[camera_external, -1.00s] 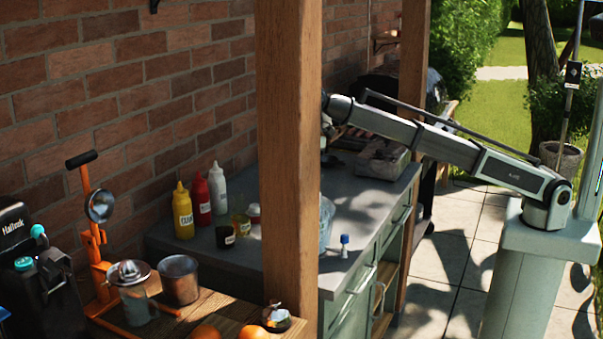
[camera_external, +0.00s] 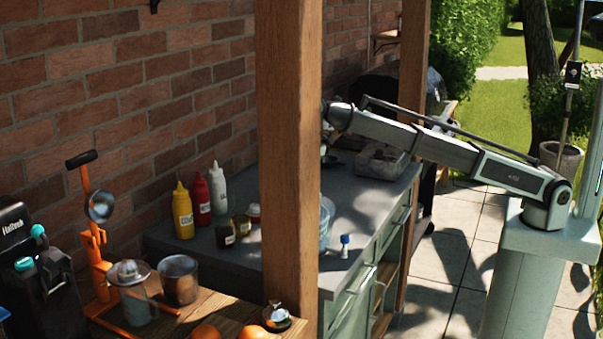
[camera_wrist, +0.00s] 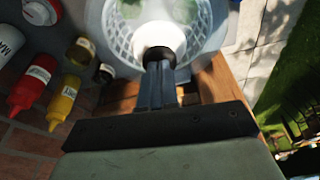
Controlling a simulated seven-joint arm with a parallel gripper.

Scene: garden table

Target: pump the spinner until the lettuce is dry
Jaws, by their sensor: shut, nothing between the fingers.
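The salad spinner (camera_wrist: 207,35) fills the top of the wrist view, a clear bowl with a pale slotted basket and green lettuce (camera_wrist: 186,12) inside. Its white round pump knob (camera_wrist: 160,35) is at the middle. My gripper (camera_wrist: 158,62) is shut and empty, its fingertips at the near edge of the knob in the picture. I cannot tell whether they touch it. In the external view only a bluish edge of the spinner (camera_external: 326,222) shows beside the wooden post. The post hides my gripper and the knob there.
Ketchup (camera_external: 201,200), mustard (camera_external: 182,212) and white (camera_external: 217,188) bottles stand near the brick wall. A small blue-capped bottle (camera_external: 345,246) stands near the counter's front edge. The wooden post (camera_external: 287,150) blocks much of the external view.

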